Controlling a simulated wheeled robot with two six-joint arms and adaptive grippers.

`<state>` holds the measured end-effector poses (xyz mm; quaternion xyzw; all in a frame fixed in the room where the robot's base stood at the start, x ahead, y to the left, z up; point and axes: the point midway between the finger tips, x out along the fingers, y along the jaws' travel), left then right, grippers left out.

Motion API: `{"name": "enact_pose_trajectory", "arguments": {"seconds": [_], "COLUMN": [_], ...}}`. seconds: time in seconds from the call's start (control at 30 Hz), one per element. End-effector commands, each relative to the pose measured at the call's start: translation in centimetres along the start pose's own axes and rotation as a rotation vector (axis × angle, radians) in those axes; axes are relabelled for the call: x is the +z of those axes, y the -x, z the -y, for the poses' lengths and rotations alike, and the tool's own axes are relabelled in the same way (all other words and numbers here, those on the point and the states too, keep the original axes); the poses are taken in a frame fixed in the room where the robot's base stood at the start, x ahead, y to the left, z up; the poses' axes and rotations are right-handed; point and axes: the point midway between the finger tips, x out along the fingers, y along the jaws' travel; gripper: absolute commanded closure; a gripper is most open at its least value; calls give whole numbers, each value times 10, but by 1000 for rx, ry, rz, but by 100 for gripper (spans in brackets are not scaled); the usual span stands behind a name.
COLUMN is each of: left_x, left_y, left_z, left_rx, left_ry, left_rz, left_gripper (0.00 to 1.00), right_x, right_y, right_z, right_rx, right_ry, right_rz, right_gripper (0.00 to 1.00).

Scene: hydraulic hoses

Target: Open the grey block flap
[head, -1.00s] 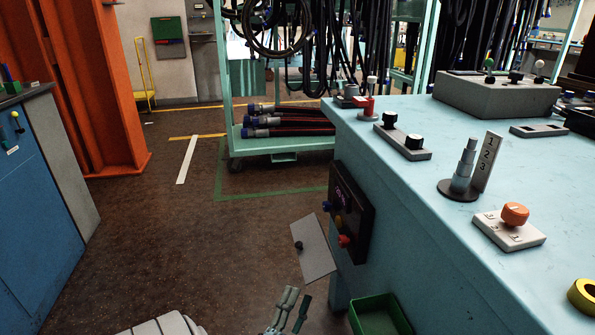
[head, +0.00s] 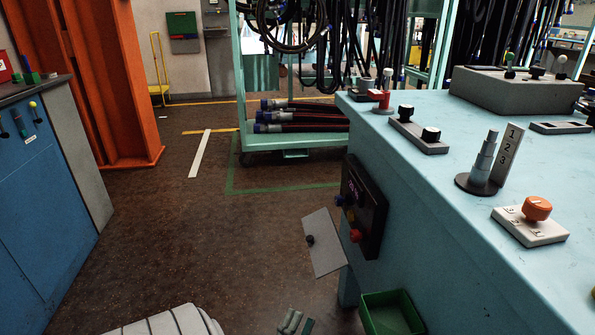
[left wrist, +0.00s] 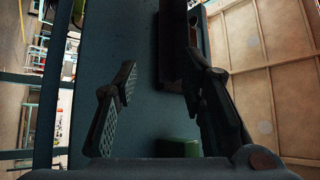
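A flat grey flap (head: 322,243) with a small black knob (head: 310,240) stands out at an angle from the side of the light-blue bench, beside a black control box (head: 362,207). My left gripper (head: 294,322) shows only by its fingertips at the bottom edge of the head view, below the flap and apart from it. In the left wrist view my left gripper (left wrist: 162,65) has its fingers spread, with nothing held between them. I cannot clearly make out the flap there. My right gripper is not in view.
A green bin (head: 392,313) is below the control box, at the bench's side. The bench top (head: 440,190) carries a stepped post, an orange knob and a grey box (head: 515,92). A blue cabinet (head: 45,190) stands at left. The floor (head: 200,240) between is clear.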

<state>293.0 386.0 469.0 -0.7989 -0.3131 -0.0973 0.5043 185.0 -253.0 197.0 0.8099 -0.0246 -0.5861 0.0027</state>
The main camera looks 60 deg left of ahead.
Motion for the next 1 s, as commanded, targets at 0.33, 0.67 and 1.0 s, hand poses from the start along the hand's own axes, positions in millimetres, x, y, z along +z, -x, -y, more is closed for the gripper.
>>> {"name": "enact_pose_trajectory", "arguments": {"seconds": [0.33, 0.67, 1.0], "left_x": [-1, 0, -57], "left_y": [37, 32, 77], "left_z": [0, -20, -173], "left_rx": [0, 78, 1033], "left_ry": [1, 73, 574], "left_rz": [-1, 25, 517], "left_gripper": [63, 90, 100], "right_x": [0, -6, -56], "right_y": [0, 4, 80], "right_z": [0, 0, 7], "right_rx": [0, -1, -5], "right_ry": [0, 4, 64], "right_rz": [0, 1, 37], "right_gripper": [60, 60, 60]}}
